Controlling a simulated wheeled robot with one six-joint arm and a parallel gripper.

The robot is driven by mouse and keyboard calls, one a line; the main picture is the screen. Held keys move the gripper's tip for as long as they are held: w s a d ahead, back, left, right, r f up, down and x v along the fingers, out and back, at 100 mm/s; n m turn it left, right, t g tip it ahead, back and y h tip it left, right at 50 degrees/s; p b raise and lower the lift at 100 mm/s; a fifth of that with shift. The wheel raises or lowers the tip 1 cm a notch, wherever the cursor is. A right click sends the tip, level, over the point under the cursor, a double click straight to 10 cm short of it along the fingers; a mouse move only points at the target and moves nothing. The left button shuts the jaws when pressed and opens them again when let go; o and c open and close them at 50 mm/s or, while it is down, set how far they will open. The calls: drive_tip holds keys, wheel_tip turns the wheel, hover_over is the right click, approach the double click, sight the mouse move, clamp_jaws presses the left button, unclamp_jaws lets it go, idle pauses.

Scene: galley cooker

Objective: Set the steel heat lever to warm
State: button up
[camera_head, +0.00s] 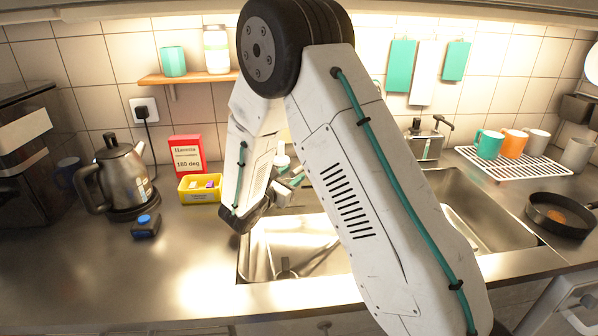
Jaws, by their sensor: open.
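I cannot make out a steel heat lever in the head view, and no warm marking shows. My gripper (293,182) is partly in view, above the back edge of the left sink basin (262,262). It is open, and I see nothing held in it. My own arm crosses the middle of the picture and hides part of the gripper and the wall and counter behind it.
A steel kettle (126,178), a small black device with a blue button (146,226), a yellow box (200,195) and a red card (187,153) reading 180 deg stand left. A mug rack (530,168) and pan (560,214) stand right. The front-left counter is clear.

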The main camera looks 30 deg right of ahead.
drive_tip(key=shift+x, duration=1.5)
drive_tip(key=shift+s, duration=0.1)
